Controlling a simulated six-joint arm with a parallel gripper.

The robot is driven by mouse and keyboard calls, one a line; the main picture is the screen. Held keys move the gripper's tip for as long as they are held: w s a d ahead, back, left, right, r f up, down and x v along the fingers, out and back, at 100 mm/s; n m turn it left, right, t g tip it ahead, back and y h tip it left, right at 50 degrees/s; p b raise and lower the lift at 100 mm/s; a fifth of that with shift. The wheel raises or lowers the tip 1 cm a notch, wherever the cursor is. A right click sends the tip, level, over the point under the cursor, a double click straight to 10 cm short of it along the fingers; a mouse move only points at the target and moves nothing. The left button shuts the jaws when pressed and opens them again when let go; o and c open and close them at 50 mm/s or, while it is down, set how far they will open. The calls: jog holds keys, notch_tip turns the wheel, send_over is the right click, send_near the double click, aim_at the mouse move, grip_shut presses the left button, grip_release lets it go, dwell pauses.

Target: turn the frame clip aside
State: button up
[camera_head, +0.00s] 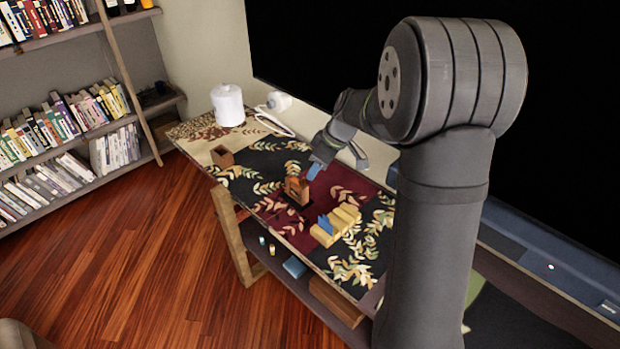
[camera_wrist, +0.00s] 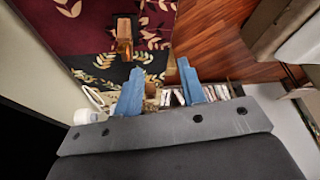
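A small upright brown wooden piece (camera_head: 297,190), which may be the frame with the clip, stands on the patterned table cover (camera_head: 262,160). The same piece shows at the top of the wrist view (camera_wrist: 124,36); a clip cannot be made out on it. My gripper (camera_head: 316,170) is over the table, just behind and above the wooden piece, apart from it. In the wrist view its two blue fingers (camera_wrist: 160,85) are spread wide with nothing between them. The wooden piece lies beyond the left finger there.
A yellow block-like item with blue parts (camera_head: 336,223) lies nearer on the table. A small brown box (camera_head: 222,157) and a white canister (camera_head: 227,106) stand at the far left. A white loop-shaped item (camera_head: 272,124) lies behind. A dark wall panel (camera_head: 310,45) borders the back.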

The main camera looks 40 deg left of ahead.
notch_tip(320, 180, down, 4)
jog(key=w+d+m+g+y, duration=0.2)
jog(key=m, duration=0.8)
jog(key=m+y, duration=0.7)
jog(key=m, duration=2)
send_near(304, 180)
jog(key=shift+t, duration=0.3)
jog(key=x, duration=0.7)
jog(key=shift+s+a+f, duration=0.1)
jog(key=shift+a, duration=0.15)
jog(key=shift+c, duration=0.5)
grip_shut()
